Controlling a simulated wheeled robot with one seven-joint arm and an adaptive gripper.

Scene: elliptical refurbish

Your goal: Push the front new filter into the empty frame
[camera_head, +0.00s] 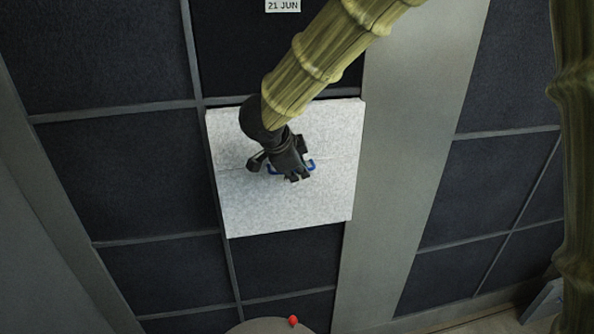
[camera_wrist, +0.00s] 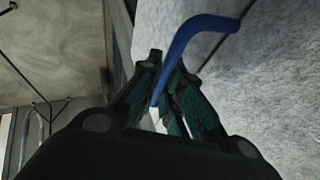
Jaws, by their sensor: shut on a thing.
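The new filter (camera_head: 285,207) is a pale, speckled square panel with a blue handle (camera_head: 311,166) at its middle. It stands at the wall of dark filters, over one frame position, and its right and top edges show some thickness. How far it sits in the frame is hidden behind it. My gripper (camera_head: 287,172) is at the handle. In the wrist view my gripper (camera_wrist: 165,105) is shut on the blue handle (camera_wrist: 195,32), with the pale filter face (camera_wrist: 270,90) close on the right.
Dark filters (camera_head: 110,50) in grey frames fill the wall around the panel. A grey post (camera_head: 408,140) stands right of it. A date label reading 21 JUN (camera_head: 283,5) is above. A red knob (camera_head: 293,321) shows at the bottom.

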